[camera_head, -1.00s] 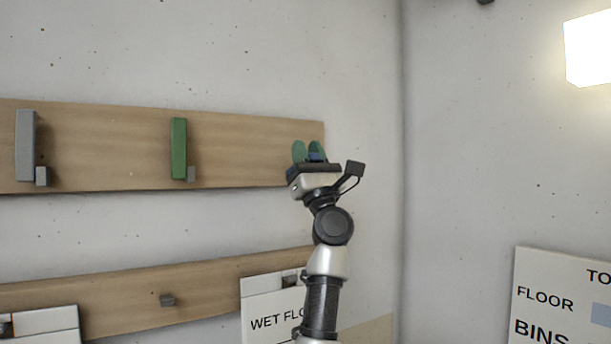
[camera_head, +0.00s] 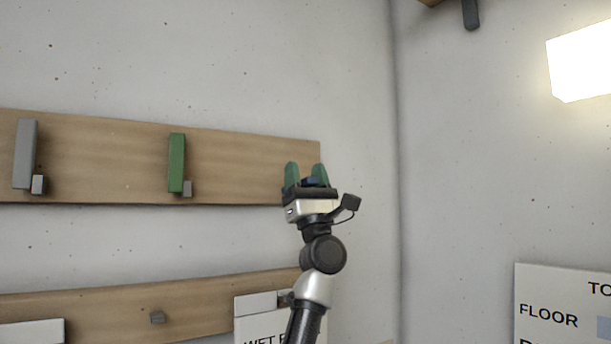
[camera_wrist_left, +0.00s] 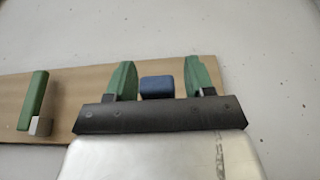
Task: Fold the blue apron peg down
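The blue apron peg (camera_head: 311,182) shows as a small dark blue patch between the fingers of my left gripper (camera_head: 306,174), at the right end of the upper wooden rail (camera_head: 245,165). In the left wrist view the blue peg (camera_wrist_left: 157,87) is a short rounded block between the two green fingertips (camera_wrist_left: 160,76). Gaps show on both sides of it, wider on the right, so the gripper is open around it. The dark palm hides the peg's lower part, and its tilt cannot be told. My right gripper is not in view.
A green peg (camera_head: 177,162) and a grey peg (camera_head: 25,153) stand upright along the same rail. A lower rail (camera_head: 205,308) and a white sign (camera_head: 262,326) are below. A corner and side wall (camera_head: 470,150) lie to the right, with a bright lamp (camera_head: 583,68).

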